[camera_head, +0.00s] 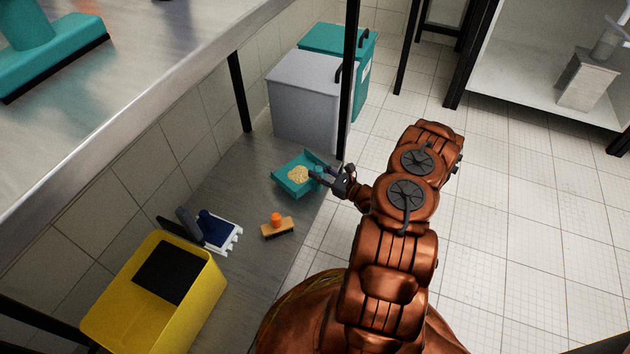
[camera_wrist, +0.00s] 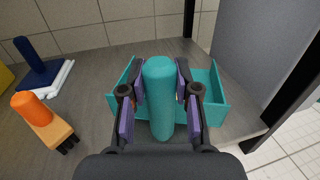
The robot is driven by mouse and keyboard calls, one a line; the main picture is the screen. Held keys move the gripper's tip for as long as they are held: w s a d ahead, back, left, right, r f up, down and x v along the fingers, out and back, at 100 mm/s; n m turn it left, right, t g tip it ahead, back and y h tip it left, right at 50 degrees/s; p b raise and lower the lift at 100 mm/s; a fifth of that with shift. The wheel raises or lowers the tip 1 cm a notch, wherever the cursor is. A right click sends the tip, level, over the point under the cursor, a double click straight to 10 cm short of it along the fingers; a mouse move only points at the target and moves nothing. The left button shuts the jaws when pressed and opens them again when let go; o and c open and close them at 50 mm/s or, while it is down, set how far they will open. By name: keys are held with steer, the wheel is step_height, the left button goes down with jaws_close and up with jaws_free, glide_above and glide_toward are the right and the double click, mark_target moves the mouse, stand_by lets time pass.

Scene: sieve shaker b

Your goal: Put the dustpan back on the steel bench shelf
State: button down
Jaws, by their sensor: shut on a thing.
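The teal dustpan (camera_head: 290,184) is at the low steel shelf (camera_head: 215,188) under the bench, near its front edge. A tan heap (camera_head: 299,174) lies in its pan. My gripper (camera_head: 322,176) reaches in from the right and is shut on the dustpan's handle. In the wrist view the thick teal handle (camera_wrist: 160,95) stands between the two purple-padded fingers of my gripper (camera_wrist: 160,108). The dustpan's tray (camera_wrist: 212,92) shows behind it, partly hidden by the fingers. I cannot tell whether the pan touches the shelf or hangs just above it.
An orange-handled brush (camera_head: 277,226), a blue-handled white brush (camera_head: 218,232) and a yellow bin (camera_head: 160,295) are left of the dustpan. A grey bin (camera_head: 305,100) and a teal bin (camera_head: 362,85) stand behind. A black bench leg (camera_head: 349,80) rises close by.

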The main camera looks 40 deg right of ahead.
steer(key=shift+w+a+f, duration=0.1)
steer(key=shift+w+a, duration=0.2)
steer(key=shift+w, duration=0.2)
steer(key=shift+w+f+b, duration=0.15)
steer(key=shift+f+b, duration=0.95)
steer(key=shift+f, duration=0.55)
steer(key=c, duration=0.8)
jaws_free()
steer(key=shift+f, duration=0.15)
steer(key=shift+c, duration=0.2)
steer(key=p+v, duration=0.4)
steer(key=v, duration=0.8)
steer(key=shift+p, duration=0.35)
